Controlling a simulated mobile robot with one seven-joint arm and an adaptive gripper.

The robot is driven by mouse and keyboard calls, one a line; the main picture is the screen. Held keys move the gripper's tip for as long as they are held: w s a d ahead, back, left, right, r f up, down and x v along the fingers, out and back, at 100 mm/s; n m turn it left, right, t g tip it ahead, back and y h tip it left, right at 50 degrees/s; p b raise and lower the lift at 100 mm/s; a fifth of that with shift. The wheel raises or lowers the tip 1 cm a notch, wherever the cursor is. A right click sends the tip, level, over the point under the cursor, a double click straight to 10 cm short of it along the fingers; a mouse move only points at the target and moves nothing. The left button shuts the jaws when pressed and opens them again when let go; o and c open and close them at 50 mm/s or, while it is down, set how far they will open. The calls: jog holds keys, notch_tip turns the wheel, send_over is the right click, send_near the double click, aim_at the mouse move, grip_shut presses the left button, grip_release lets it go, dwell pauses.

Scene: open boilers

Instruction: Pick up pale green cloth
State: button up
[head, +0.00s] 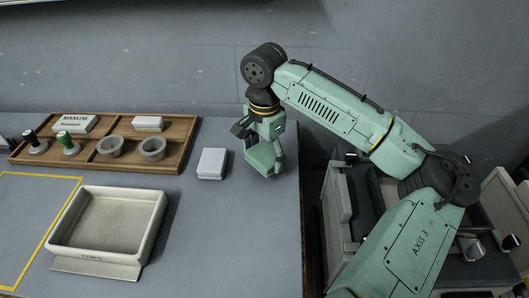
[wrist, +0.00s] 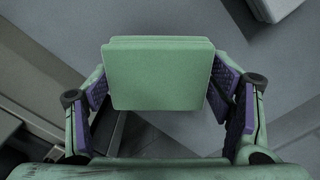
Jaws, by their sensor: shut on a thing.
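The pale green cloth (wrist: 158,78) is a flat folded block. In the wrist view it sits between the two purple-padded fingers of my gripper (wrist: 160,100), which is shut on it from both sides. In the head view the cloth (head: 261,159) shows below the wrist, held by my gripper (head: 264,152) near the table's right edge. Whether the cloth touches the tabletop is hard to tell.
A white block (head: 212,163) lies on the grey table (head: 235,235) left of my gripper. A wooden tray (head: 187,160) holds stamps, two bowls and white boxes. A pale rectangular basin (head: 152,225) stands at the front left. The front right of the table is clear.

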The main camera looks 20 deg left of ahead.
jog(key=s+d+p, duration=0.1)
jog(key=s, duration=0.4)
jog(key=s+d+r+p, duration=0.1)
jog(key=s, duration=0.4)
jog(key=s+d+r+p, duration=0.1)
jog(key=s, duration=0.4)
jog(key=shift+s+d+r, duration=0.1)
jog(key=shift+s, duration=0.25)
jog(key=o, duration=0.6)
jog(key=c, duration=0.4)
